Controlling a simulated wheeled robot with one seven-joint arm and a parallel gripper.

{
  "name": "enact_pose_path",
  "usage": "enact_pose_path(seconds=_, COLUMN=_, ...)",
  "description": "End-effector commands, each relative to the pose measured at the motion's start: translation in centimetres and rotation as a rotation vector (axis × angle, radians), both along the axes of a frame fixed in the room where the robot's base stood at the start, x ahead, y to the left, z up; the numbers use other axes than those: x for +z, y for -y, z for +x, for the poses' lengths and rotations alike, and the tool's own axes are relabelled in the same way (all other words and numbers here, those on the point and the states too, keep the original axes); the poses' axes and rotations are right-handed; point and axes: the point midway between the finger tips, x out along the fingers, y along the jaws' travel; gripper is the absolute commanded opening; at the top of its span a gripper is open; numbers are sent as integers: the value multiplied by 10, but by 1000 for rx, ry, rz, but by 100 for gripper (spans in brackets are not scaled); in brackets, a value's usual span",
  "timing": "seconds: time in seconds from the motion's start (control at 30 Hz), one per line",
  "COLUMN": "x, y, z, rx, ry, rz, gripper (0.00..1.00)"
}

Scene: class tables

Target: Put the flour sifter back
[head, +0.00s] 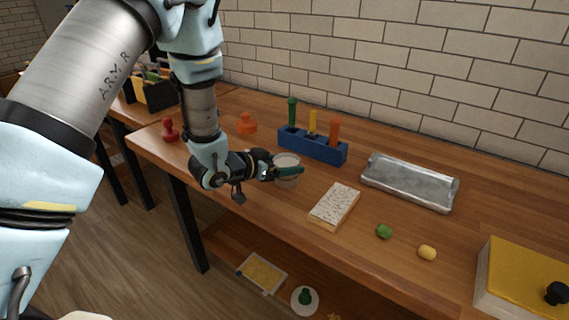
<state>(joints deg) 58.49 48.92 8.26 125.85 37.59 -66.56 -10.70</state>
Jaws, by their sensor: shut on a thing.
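A small round pale grey cup, which looks like the flour sifter (286,161), is at my gripper on the left half of the table, in front of the blue block. A dark green bar (290,171) lies across its near side; I cannot tell whether it is the handle. My gripper (270,169) reaches in from the left and is shut on the sifter. The fingers are small and partly hidden. I cannot tell whether the sifter touches the tabletop.
A blue block (338,151) with green, yellow and orange handles stands behind. A speckled white block (335,206), metal tray (410,181), green lump (384,231), yellow lump (427,252) and yellow box (525,275) lie rightward. Red (170,131) and orange (246,124) stampers stand left.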

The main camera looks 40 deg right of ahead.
Motion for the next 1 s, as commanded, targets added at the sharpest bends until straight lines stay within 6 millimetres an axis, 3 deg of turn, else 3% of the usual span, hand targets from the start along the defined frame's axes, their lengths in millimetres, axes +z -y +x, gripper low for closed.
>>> enact_pose_path(seconds=0.03, x=-3, y=0, z=0, rx=0, ry=0, rz=-2, gripper=6)
enact_pose_path(seconds=0.07, x=-2, y=0, z=0, rx=0, ry=0, rz=0, gripper=92)
enact_pose_path(seconds=0.13, x=-2, y=0, z=0, rx=0, ry=0, rz=1, gripper=100)
enact_pose_path(seconds=0.5, x=3, y=-3, z=1, rx=2, ry=0, rz=0, gripper=100)
enact_pose_path(seconds=1.0, x=38, y=-91, z=-3, rx=3, ry=0, rz=-1, gripper=100)
